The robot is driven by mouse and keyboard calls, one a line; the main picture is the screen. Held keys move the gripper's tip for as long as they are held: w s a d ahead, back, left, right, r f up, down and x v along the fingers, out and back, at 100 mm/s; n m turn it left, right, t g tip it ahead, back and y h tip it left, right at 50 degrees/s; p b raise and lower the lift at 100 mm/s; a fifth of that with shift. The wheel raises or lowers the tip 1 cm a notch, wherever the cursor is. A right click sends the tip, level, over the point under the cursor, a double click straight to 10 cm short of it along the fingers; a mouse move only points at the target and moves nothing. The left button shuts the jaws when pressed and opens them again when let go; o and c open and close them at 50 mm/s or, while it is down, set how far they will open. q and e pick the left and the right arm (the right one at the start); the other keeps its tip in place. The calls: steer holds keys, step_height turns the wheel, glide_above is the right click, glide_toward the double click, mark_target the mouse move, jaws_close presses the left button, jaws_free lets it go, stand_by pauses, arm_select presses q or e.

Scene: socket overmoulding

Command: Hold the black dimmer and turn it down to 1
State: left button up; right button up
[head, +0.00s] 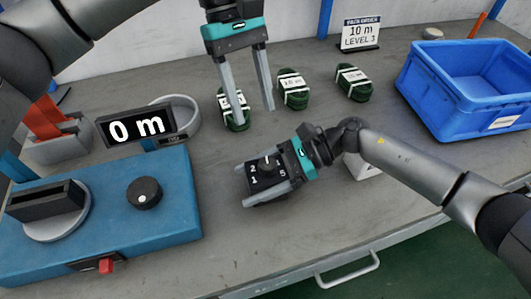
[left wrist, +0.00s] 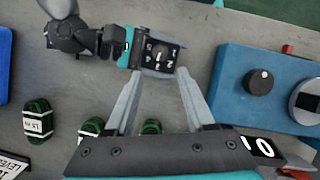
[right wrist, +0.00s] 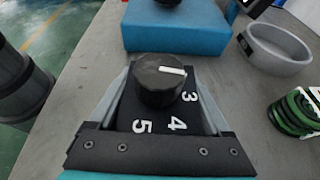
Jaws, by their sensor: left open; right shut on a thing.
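The black dimmer (head: 256,182) is a small box with white numbers and a round knob (right wrist: 158,82). My right gripper (head: 247,186) is shut on its sides, low over or on the grey table; I cannot tell whether it touches. In the right wrist view the knob's white line points right, near the 3; the 4 and 5 show too. In the head view the 2, 1 and 5 are readable. My left gripper (head: 254,116) is open and empty, pointing down, above and behind the dimmer. In the left wrist view the dimmer (left wrist: 158,56) lies just beyond its fingertips.
A blue machine (head: 170,215) with a black knob (head: 144,193) and a red switch (head: 106,265) stands at left, by a "0 m" display (head: 135,128) and a grey bowl (head: 186,112). Green cable coils (head: 293,88) lie behind. A blue crate (head: 420,85) is at right.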

mark_target(267, 163)
arm_select(q)
steer(key=x, duration=1)
steer(key=shift+s+f, duration=0.15)
steer(key=shift+f, duration=0.25)
steer(key=shift+c, duration=0.3)
jaws_close()
